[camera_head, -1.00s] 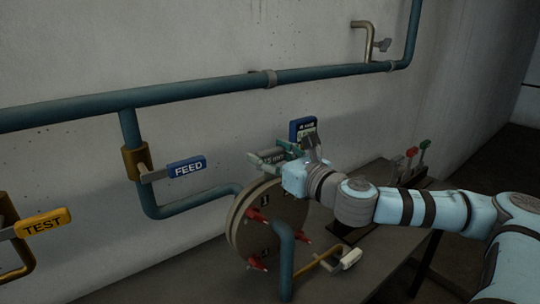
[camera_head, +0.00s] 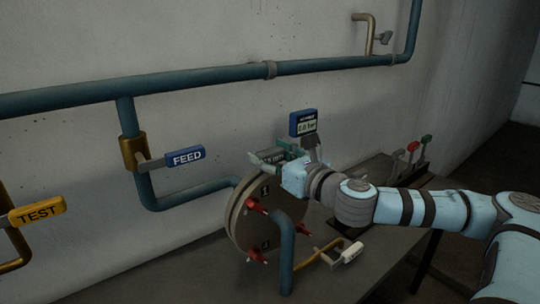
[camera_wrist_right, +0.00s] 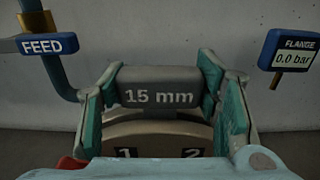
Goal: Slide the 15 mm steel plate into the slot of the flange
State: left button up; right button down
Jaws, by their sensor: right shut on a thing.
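The grey steel plate marked "15 mm" (camera_wrist_right: 160,87) is held upright between the teal fingers of my right gripper (camera_wrist_right: 162,98), which is shut on it. In the head view the plate (camera_head: 271,157) and my right gripper (camera_head: 276,155) are at the top of the round flange (camera_head: 245,222). In the wrist view the plate's lower edge meets the flange's top rim (camera_wrist_right: 135,130); how deep it sits in the slot is hidden. My left gripper is not in view.
Red clamps (camera_head: 256,254) surround the flange face, with a blue pipe (camera_head: 286,262) in front. A blue gauge (camera_head: 303,123) reading 0.0 bar stands behind. FEED (camera_head: 185,156) and TEST (camera_head: 38,210) valves are left; a white-handled lever (camera_head: 351,252) is right of the flange.

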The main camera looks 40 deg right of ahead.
jog(key=shift+c, duration=2.3)
grip_release()
notch_tip(320, 180, up, 10)
jog(key=shift+r, duration=0.1)
